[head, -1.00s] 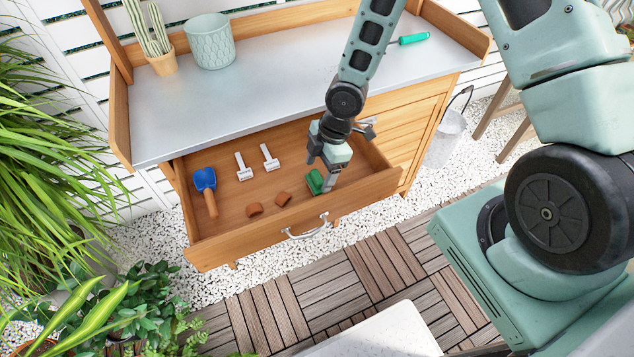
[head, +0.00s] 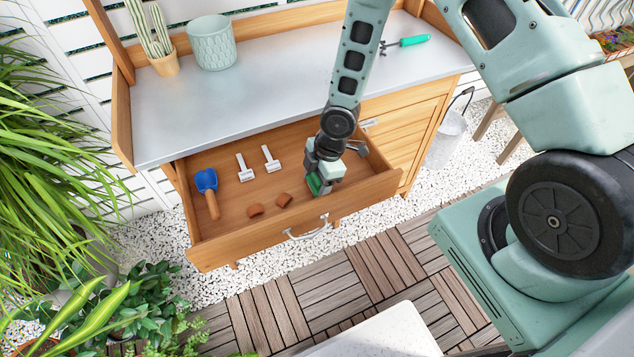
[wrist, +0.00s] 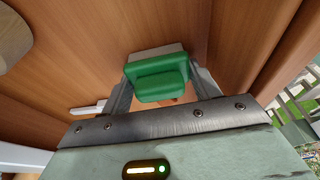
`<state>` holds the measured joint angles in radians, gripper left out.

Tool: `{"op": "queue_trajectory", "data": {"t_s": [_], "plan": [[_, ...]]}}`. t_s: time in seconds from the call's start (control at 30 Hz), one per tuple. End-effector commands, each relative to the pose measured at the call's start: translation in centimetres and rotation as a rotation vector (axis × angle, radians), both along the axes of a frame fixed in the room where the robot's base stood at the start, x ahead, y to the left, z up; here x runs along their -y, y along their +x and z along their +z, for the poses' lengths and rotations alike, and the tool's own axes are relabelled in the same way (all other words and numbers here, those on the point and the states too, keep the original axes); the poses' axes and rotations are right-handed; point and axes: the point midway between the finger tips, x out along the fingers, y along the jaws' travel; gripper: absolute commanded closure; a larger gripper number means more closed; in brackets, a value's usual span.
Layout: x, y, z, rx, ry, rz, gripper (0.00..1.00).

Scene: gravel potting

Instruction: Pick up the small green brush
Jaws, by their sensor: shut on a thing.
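The small green brush (head: 315,184) is inside the open drawer, near its right front part. My gripper (head: 318,186) reaches down into the drawer and is shut on it. In the wrist view the green brush (wrist: 158,75) sits between the two fingers of my gripper (wrist: 160,90), with a pale part at its far side. My gripper hides part of the brush in the head view. I cannot tell whether the brush touches the drawer floor.
The drawer walls stand close around my gripper. On the bench top (head: 270,80) are a pale pot (head: 212,43), a cactus (head: 163,65) and a green-handled tool (head: 414,41).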

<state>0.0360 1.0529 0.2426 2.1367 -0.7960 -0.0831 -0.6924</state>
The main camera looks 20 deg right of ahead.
Motion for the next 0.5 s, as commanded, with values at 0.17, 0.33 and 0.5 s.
{"op": "queue_trajectory", "data": {"t_s": [0.17, 0.33, 0.5], "plan": [[0.0, 0.1, 1.6, 0.003, 0.002, -0.002, 0.65], [0.1, 0.1, 5.0, 0.003, 0.001, -0.003, 0.65], [0.1, 0.1, 8.1, 0.003, 0.001, -0.002, 0.65]]}}
